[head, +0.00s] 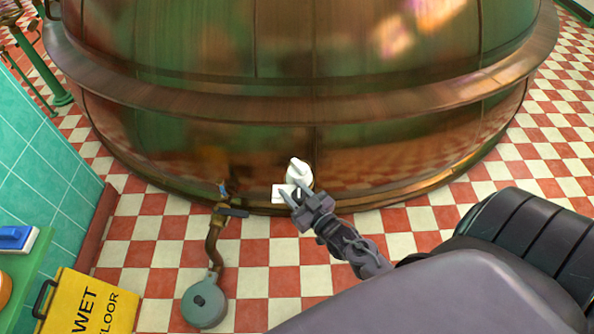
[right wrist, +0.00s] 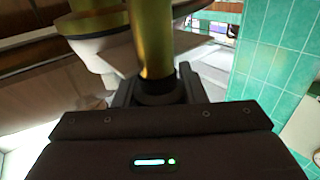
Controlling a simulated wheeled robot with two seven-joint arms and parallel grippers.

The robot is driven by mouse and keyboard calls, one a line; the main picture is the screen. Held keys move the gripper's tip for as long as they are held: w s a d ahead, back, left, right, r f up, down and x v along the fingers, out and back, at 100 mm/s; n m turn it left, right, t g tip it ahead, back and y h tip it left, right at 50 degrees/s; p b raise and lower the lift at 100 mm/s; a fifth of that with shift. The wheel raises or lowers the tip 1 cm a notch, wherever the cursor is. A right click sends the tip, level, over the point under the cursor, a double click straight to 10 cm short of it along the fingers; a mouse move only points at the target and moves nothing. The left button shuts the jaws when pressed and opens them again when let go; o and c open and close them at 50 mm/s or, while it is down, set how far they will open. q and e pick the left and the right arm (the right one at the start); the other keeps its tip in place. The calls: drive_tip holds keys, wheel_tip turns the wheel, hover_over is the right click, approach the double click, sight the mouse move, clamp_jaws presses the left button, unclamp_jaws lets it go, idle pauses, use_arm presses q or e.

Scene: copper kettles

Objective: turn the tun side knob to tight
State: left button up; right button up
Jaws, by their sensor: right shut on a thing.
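The tun side knob (head: 298,172) is a pale white knob low on the side of the big copper tun (head: 210,150) in the head view. A small white plate (head: 282,193) shows beside it at lower left. My right gripper (head: 299,193) is at the knob, its fingers shut on it and hiding its lower part. In the right wrist view a brass-coloured round post (right wrist: 152,40) stands between the dark fingers, with a pale disc behind it. I cannot read any knob marking. My left gripper is not in view.
A brass tap with a bent pipe (head: 213,240) and a grey-green round end (head: 204,301) stand left of the knob. A yellow wet-floor sign (head: 88,304) is at lower left, by a teal tiled wall (head: 40,150). The checkered floor right of the tun is clear.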

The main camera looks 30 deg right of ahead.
drive_tip(key=shift+w+d+r, duration=0.1)
drive_tip(key=shift+d, duration=0.05)
drive_tip(key=o, duration=1)
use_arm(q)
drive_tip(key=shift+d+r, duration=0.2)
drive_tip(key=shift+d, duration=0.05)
use_arm(e)
drive_tip(key=shift+s, duration=0.45)
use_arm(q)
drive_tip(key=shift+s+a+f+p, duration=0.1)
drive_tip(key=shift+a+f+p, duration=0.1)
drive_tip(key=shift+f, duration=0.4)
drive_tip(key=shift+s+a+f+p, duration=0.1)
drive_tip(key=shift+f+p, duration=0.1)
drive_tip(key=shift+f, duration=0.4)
use_arm(e)
drive_tip(key=s, duration=0.7)
drive_tip(key=shift+d, duration=0.3)
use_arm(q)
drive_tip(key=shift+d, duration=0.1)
